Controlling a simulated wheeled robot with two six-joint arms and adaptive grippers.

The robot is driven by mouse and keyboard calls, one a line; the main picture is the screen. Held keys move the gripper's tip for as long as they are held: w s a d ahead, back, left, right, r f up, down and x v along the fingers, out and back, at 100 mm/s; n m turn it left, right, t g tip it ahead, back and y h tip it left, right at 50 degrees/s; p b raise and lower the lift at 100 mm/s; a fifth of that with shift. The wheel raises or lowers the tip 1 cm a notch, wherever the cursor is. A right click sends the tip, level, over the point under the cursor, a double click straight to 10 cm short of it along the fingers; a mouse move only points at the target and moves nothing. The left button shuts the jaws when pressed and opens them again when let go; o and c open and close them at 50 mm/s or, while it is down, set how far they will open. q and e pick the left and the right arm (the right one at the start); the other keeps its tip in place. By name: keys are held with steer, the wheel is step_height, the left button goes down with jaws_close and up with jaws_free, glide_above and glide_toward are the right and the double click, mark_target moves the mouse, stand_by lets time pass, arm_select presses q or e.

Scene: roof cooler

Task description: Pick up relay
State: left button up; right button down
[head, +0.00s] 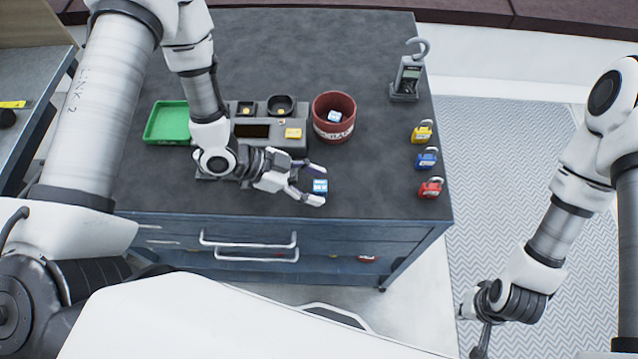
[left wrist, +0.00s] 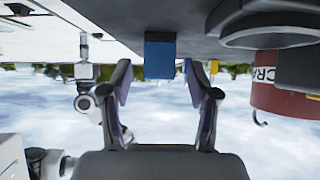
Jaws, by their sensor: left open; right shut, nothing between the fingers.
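A small blue relay (head: 320,187) with a pale top stands on the dark bench top near its front edge. It also shows in the left wrist view as a blue block (left wrist: 160,58). My left gripper (head: 315,184) is open, low over the bench, with its fingertips on either side of the relay. In the left wrist view the relay appears ahead of the gap between the open fingers (left wrist: 158,82); contact is not visible. My right gripper (head: 480,345) is shut and empty, off the bench at the lower right.
A red bin (head: 333,131) with a blue-and-white block inside stands behind the relay. A grey fixture (head: 270,143) holds a yellow block (head: 293,133). A green tray (head: 167,123) lies left. Yellow, blue and red padlocks (head: 427,160) and a hanging scale (head: 406,80) line the right.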

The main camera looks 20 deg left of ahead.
arm_select(q)
steer(key=shift+w+d+f, duration=0.2)
steer(key=shift+d+f, duration=0.1)
steer(key=shift+d, duration=0.2)
steer(key=shift+d+f, duration=0.1)
steer(key=shift+d, duration=0.25)
steer(key=shift+a, duration=0.15)
jaws_close()
